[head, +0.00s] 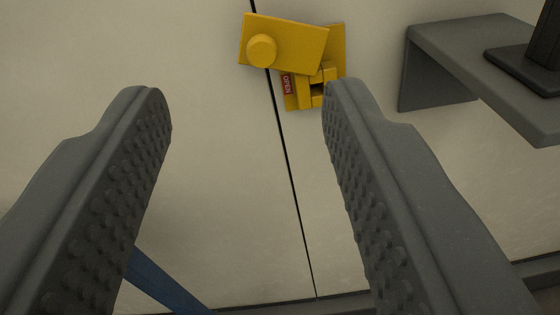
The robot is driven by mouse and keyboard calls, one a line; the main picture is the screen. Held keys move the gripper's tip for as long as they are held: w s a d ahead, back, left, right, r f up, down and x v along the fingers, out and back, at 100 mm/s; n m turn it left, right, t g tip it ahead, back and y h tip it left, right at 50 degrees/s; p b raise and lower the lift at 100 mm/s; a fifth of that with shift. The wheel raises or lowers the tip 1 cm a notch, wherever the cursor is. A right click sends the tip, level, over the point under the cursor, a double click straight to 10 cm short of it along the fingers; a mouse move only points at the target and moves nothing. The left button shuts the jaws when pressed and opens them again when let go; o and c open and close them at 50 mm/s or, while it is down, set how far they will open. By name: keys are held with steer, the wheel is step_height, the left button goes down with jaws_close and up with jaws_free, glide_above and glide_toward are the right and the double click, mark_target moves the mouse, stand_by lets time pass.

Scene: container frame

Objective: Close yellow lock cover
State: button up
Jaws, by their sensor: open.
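The yellow lock cover (302,42) is a tilted plate with a round yellow knob (262,50) at its left end. It sits at the top middle of the head view, swung up and to the left. Below it the yellow lock body (303,92) is exposed, with a red label reading OPEN (287,84) and a dark slot. My gripper (247,92) is open and empty, its two grey studded fingers spread wide. The right fingertip overlaps the lower right edge of the lock in the picture; whether it touches cannot be told. The knob lies above the gap between the fingers.
A pale panel (210,180) fills the background, with a dark vertical seam (290,190) running down from the lock. A grey bracket (480,65) with a dark block on it juts out at the upper right. A blue bar (165,283) shows at the lower left.

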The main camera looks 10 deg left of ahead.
step_height(320, 180, down, 3)
steer(key=b, duration=0.4)
glide_toward(264, 55)
steer(key=w, duration=0.7)
steer(key=shift+w+f, duration=0.15)
steer(key=shift+w, duration=0.55)
jaws_close()
